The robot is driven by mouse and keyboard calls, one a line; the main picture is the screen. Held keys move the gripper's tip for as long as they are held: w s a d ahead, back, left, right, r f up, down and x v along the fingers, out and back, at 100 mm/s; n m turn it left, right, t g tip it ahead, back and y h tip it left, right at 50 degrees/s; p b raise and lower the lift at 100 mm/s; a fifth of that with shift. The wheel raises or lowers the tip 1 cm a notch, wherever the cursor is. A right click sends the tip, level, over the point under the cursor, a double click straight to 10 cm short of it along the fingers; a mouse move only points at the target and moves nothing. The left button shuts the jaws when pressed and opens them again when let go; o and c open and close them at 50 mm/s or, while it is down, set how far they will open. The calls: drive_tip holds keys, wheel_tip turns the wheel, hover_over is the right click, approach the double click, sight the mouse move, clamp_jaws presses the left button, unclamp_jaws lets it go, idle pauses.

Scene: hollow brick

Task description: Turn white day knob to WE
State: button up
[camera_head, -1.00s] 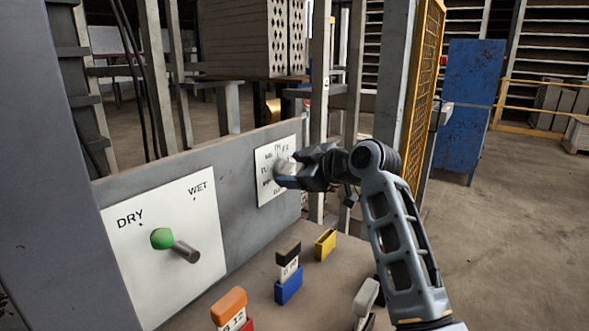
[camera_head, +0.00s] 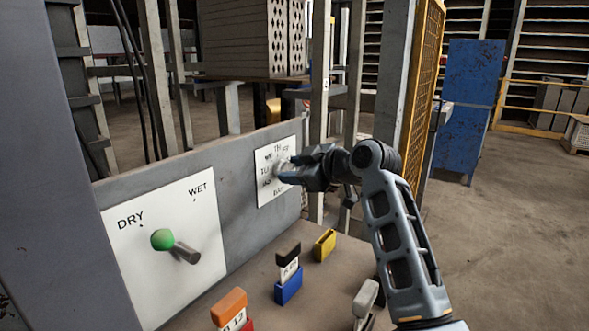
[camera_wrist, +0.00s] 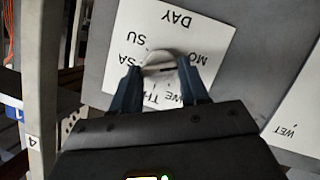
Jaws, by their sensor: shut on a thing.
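The white day knob (camera_wrist: 160,57) sits in the middle of a white square day plate (camera_wrist: 213,45) on the grey panel. In the wrist view the plate appears upside down, with DAY, MO, SU, SA, TH and WE legible. My gripper (camera_wrist: 160,72) has one finger on each side of the knob and is shut on it. The WE label lies just in front of the gripper body, near the right finger. I cannot tell which label the knob points at. In the head view my gripper (camera_head: 288,172) covers most of the knob and part of the plate (camera_head: 264,190).
Several coloured blocks, including a blue one (camera_head: 288,287) and a yellow one (camera_head: 325,245), stand on the ledge below. A steel post (camera_head: 319,100) rises behind my gripper.

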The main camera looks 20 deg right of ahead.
drive_tip(key=shift+w+d+r+m+g+y+p, duration=0.15)
drive_tip(key=shift+m+g+y+p, duration=0.25)
drive_tip(key=shift+m+p, duration=0.5)
drive_tip(key=m+g+y+p, duration=0.1)
drive_tip(key=m+y, duration=0.1)
drive_tip(key=m, duration=0.1)
drive_tip(key=shift+d+p, duration=0.1)
drive_tip(key=shift+p, duration=0.3)
drive_tip(key=m+y, duration=0.1)
drive_tip(key=m+g, duration=0.1)
drive_tip(key=m, duration=0.1)
drive_tip(key=shift+w+d+y+p, duration=0.2)
drive_tip(key=shift+y+p, duration=0.1)
drive_tip(key=shift+y, duration=0.1)
drive_tip(key=shift+w+d+f+m+g+y, duration=0.1)
drive_tip(key=shift+m+g+y, duration=0.2)
drive_tip(key=shift+m, duration=0.4)
drive_tip(key=shift+f+m+g+y, duration=0.1)
drive_tip(key=shift+m+y, duration=0.3)
drive_tip(key=shift+m, duration=0.3)
drive_tip(key=o, duration=1.1)
drive_tip(key=shift+f, duration=0.1)
drive_tip(key=shift+c, duration=0.2)
